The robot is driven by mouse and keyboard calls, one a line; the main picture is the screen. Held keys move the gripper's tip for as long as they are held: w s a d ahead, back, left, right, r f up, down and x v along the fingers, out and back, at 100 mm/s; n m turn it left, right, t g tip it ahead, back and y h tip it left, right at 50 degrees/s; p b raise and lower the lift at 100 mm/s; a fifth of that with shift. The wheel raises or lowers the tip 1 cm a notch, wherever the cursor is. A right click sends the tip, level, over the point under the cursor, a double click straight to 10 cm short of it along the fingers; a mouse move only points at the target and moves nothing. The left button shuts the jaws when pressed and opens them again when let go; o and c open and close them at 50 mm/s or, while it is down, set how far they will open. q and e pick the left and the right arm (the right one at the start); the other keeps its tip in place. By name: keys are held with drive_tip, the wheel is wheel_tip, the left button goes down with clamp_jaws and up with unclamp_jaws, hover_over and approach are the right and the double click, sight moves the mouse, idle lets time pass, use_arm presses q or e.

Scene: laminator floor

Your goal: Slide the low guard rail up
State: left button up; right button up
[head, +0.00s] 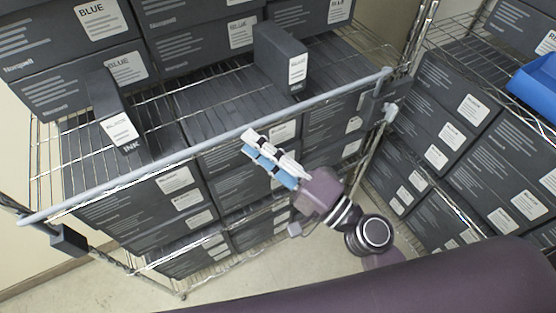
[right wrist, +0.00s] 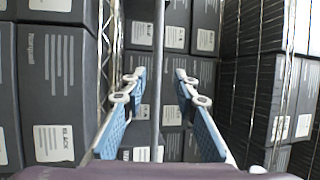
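The guard rail (head: 130,178) is a long light-grey bar across the front of the wire shelf, slanting from lower left to upper right. My right gripper (head: 258,142) is at the middle of the rail, its fingertips close beneath it. In the right wrist view the rail (right wrist: 158,40) runs upright in the picture between the two blue-padded fingers of the right gripper (right wrist: 158,85). The fingers are open, with a gap on both sides of the rail. Whether the rail is fully inside the finger depth I cannot tell. My left gripper is not in view.
Dark ink boxes fill the shelf (head: 200,105) behind and below the rail; two narrow boxes (head: 280,58) stand upright on it. A black clamp (head: 68,238) sits at the left post. Another rack with boxes (head: 505,165) and a blue bin (head: 538,85) stands right. Bare floor shows below.

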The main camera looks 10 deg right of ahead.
drive_tip(key=r+v, duration=0.1)
drive_tip(key=v, duration=0.5)
drive_tip(key=shift+f, duration=0.4)
drive_tip(key=s+d+f+n+g+h+b, duration=0.1)
drive_tip(key=s+d+f+g+h+b, duration=0.2)
drive_tip(key=f, duration=2)
drive_tip(key=s+d+f+n+g+h+b, duration=0.15)
drive_tip(key=f+g+h, duration=0.3)
drive_tip(key=f, duration=1.85)
drive_tip(key=s+d+f+n+g+h+b, duration=0.1)
drive_tip(key=s+d+f+n+g+h, duration=0.1)
drive_tip(key=s+f, duration=0.6)
drive_tip(key=s+d+f+n+g+h+b, duration=0.1)
drive_tip(key=s+d+f+n, duration=0.3)
drive_tip(key=s+f, duration=0.5)
drive_tip(key=s+d+f+n+g+h+b, duration=0.2)
drive_tip(key=s+d+f, duration=0.3)
drive_tip(key=s+f, duration=0.3)
wheel_tip(320, 180, down, 4)
drive_tip(key=shift+s+d+r+n+g+h+b, duration=0.2)
drive_tip(key=shift+s+d+n+g+h+b, duration=0.25)
drive_tip(key=shift+g, duration=0.4)
